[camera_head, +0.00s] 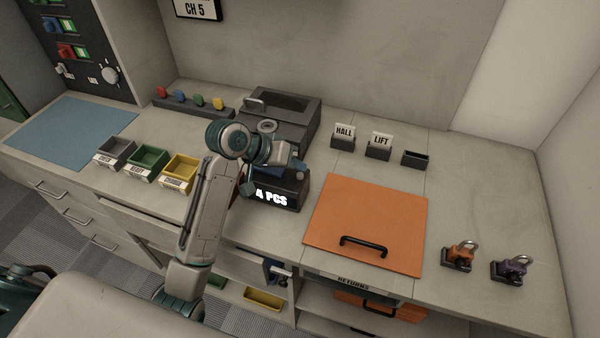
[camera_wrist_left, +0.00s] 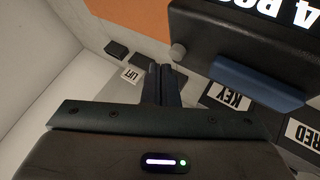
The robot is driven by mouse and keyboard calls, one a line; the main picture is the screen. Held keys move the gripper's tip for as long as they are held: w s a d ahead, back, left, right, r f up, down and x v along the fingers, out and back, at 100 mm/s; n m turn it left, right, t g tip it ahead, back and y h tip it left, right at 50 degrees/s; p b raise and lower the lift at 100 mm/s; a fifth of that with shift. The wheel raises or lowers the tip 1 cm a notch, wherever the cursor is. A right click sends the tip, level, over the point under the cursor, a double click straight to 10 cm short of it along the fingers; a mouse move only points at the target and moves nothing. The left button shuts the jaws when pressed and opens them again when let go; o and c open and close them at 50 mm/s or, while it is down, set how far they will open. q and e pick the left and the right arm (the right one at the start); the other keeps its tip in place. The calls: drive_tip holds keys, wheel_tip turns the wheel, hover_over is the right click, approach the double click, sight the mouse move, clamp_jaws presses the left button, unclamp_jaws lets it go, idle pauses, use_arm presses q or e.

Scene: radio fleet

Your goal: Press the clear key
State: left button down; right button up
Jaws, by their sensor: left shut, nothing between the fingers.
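A dark device with a lit display reading "4 PCS" (camera_head: 280,196) stands on the counter, partly hidden behind my left arm. In the left wrist view the device (camera_wrist_left: 215,25) is upside down at the upper right, with a blue bar (camera_wrist_left: 258,80) along its edge and a small grey round knob (camera_wrist_left: 178,52) at its corner. No key marked "clear" can be read. My left gripper is over the device in the head view, its fingertips mostly hidden. In the wrist view its fingers (camera_wrist_left: 163,70) are shut and empty, beside the device, with contact unclear. My right gripper is not in view.
An orange panel (camera_head: 370,215) with a black handle lies right of the device. HALL (camera_head: 344,131) and LIFT (camera_head: 380,140) cards stand behind it. Grey, green and yellow bins (camera_head: 180,172) sit left. Two padlocks (camera_head: 459,254) sit at right.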

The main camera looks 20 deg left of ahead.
sight(296, 179)
use_arm(q)
drive_tip(key=shift+f, duration=0.25)
drive_tip(key=shift+f, duration=0.55)
idle(0.6)
drive_tip(key=shift+r, duration=0.1)
drive_tip(key=shift+r+p, duration=0.85)
drive_tip(key=shift+p, duration=0.4)
wheel_tip(296, 179, up, 5)
drive_tip(key=p, duration=0.5)
